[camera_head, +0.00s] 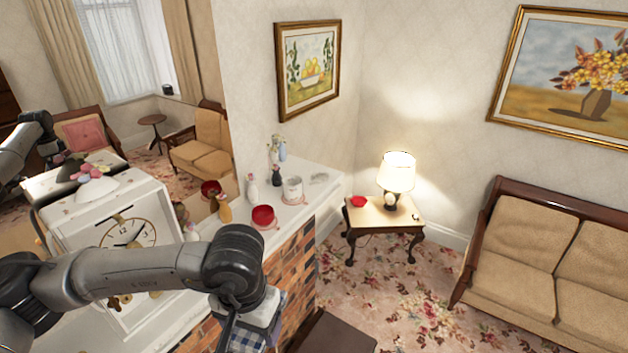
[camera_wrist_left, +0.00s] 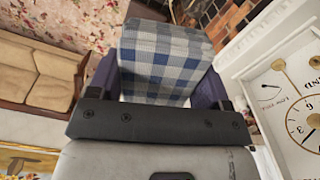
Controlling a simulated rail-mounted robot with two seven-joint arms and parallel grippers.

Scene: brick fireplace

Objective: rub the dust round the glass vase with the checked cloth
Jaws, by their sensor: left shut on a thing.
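The blue-and-white checked cloth (camera_head: 262,324) is below my left wrist in the head view, in front of the brick side of the mantel. My left gripper (camera_wrist_left: 155,82) is shut on it; the cloth (camera_wrist_left: 165,50) fills the space between the dark fingers in the wrist view. In the head view my forearm and wrist hide most of this gripper. A small pale blue vase (camera_head: 282,152) stands toward the mantel's far end; I cannot tell for sure that it is the glass one. A greyish patch like dust (camera_head: 319,180) lies on the white top, right of the vases. My right gripper is not visible.
The white mantel (camera_head: 322,194) also carries a red bowl (camera_head: 263,218), a white mug (camera_head: 292,190), a white vase (camera_head: 252,190) and a dark vase (camera_head: 277,176). A large white clock (camera_head: 128,232) stands close beside my left arm. A lamp table (camera_head: 382,222) is beyond.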

